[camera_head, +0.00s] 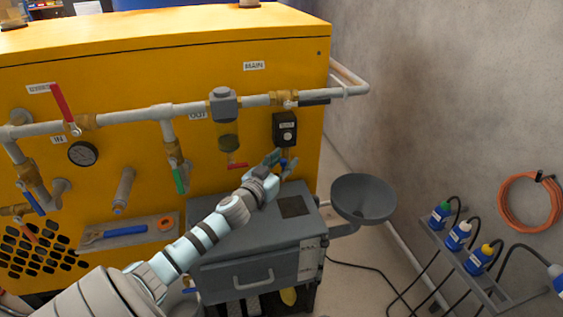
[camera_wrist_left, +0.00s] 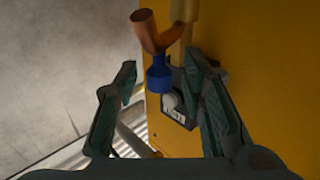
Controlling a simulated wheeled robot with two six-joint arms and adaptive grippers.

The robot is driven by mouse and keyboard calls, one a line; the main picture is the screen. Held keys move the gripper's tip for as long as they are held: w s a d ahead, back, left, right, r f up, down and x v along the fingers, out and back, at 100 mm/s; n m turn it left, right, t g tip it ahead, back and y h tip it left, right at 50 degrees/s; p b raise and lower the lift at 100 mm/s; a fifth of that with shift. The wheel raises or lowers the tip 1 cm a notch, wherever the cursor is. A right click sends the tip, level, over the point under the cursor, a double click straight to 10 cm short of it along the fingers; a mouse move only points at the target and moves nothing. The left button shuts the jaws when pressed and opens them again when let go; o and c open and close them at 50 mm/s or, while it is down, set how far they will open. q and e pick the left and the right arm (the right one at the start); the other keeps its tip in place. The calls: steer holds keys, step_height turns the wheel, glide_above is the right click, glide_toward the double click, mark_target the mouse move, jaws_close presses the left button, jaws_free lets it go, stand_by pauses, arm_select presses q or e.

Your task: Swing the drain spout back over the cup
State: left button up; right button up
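The drain spout (camera_wrist_left: 155,38) shows in the left wrist view as a forked copper pipe with a blue grip (camera_wrist_left: 158,74). Its open end is at the top left, and its other branch meets a brass pipe by the yellow panel. In the head view the blue grip (camera_head: 284,162) shows between my left fingertips. My left gripper (camera_head: 285,168) is open, with its fingers (camera_wrist_left: 160,95) on either side of the blue grip and a gap showing. The grey funnel-shaped cup (camera_head: 363,196) stands to the right of the gripper, beside the grey cabinet. My right gripper is out of view.
The yellow tank housing (camera_head: 225,60) is behind, with a grey pipe run and valves. A black box (camera_head: 285,129) sits just above my gripper. The grey cabinet (camera_head: 255,265) is below. A shelf of bottles (camera_head: 460,240) lies at right.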

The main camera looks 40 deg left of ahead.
arm_select(q)
steer(key=s+d, duration=0.2)
steer(key=s, duration=0.9)
steer(key=shift+s, duration=0.4)
